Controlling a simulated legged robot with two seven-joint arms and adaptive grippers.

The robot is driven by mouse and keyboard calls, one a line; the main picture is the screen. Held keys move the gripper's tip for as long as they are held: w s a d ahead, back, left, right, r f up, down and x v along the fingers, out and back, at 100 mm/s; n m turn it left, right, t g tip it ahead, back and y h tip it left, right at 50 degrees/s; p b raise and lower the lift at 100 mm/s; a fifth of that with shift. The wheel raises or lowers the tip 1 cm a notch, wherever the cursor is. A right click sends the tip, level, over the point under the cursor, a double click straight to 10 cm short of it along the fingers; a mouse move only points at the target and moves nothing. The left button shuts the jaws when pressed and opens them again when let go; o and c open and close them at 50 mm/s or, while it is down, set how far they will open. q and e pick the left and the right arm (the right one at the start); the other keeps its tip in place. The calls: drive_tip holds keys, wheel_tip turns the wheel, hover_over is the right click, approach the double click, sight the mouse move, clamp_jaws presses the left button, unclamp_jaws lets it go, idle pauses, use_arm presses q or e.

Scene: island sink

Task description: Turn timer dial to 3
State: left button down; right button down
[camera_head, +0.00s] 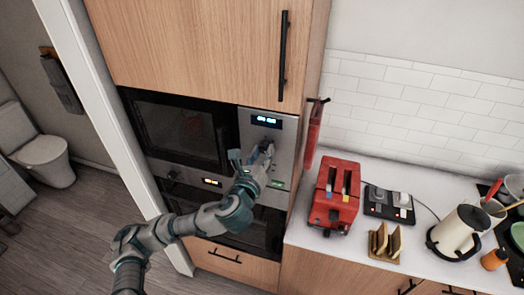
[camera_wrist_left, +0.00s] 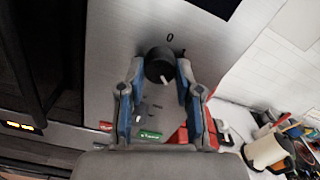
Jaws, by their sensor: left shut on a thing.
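The timer dial (camera_wrist_left: 159,65) is a round black knob with a light pointer mark, on the silver control panel (camera_wrist_left: 112,50) of the built-in microwave. A "0" is printed just above it in the left wrist view, and the pointer mark sits toward the lower right of the knob. My left gripper (camera_wrist_left: 155,88) has its blue-padded fingers on either side of the dial and is shut on it. In the head view the left gripper (camera_head: 262,155) reaches the panel below the lit display (camera_head: 266,121) and hides the dial. My right gripper is not in view.
Green and red buttons (camera_wrist_left: 150,134) lie below the dial. A red toaster (camera_head: 335,195), a socket block (camera_head: 388,203), toast in a rack (camera_head: 385,242) and a kettle (camera_head: 460,230) stand on the counter to the right. A red object (camera_head: 314,135) hangs beside the panel.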

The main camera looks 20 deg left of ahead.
use_arm(q)
drive_tip(key=shift+w+a+n, duration=0.1)
drive_tip(key=shift+a+n, duration=0.1)
drive_tip(key=shift+n, duration=0.1)
drive_tip(key=c, duration=0.8)
unclamp_jaws()
drive_tip(key=shift+d, duration=0.3)
drive_tip(key=shift+w+f, duration=0.1)
drive_tip(key=shift+w, duration=0.1)
drive_tip(key=shift+s+a, duration=0.15)
drive_tip(key=shift+a, duration=0.05)
drive_tip(key=s, duration=0.7)
drive_tip(key=shift+f, duration=0.1)
